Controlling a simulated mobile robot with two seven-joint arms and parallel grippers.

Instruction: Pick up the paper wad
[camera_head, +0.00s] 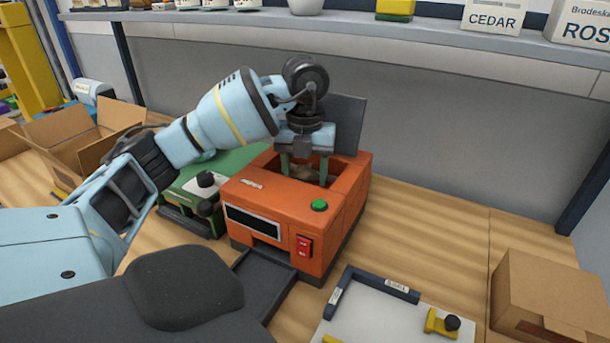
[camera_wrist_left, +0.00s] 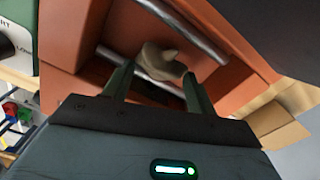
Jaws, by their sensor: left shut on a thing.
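The paper wad (camera_wrist_left: 160,62) is a small crumpled beige lump inside the open top of an orange machine (camera_head: 268,212). In the head view only a little of the wad (camera_head: 303,174) shows between the fingers. My left gripper (camera_head: 305,178) reaches down into the machine's opening from above. In the left wrist view its two green fingers (camera_wrist_left: 155,85) are shut on the wad, one on each side. Metal rollers (camera_wrist_left: 183,28) lie beside the wad in the opening. My right gripper is not in view.
The machine's dark lid (camera_head: 348,122) stands open behind the gripper. A green machine (camera_head: 215,170) stands close on the left. An open cardboard box (camera_head: 75,135) is at the far left, a closed one (camera_head: 548,295) at the right. A white board (camera_head: 385,315) lies in front.

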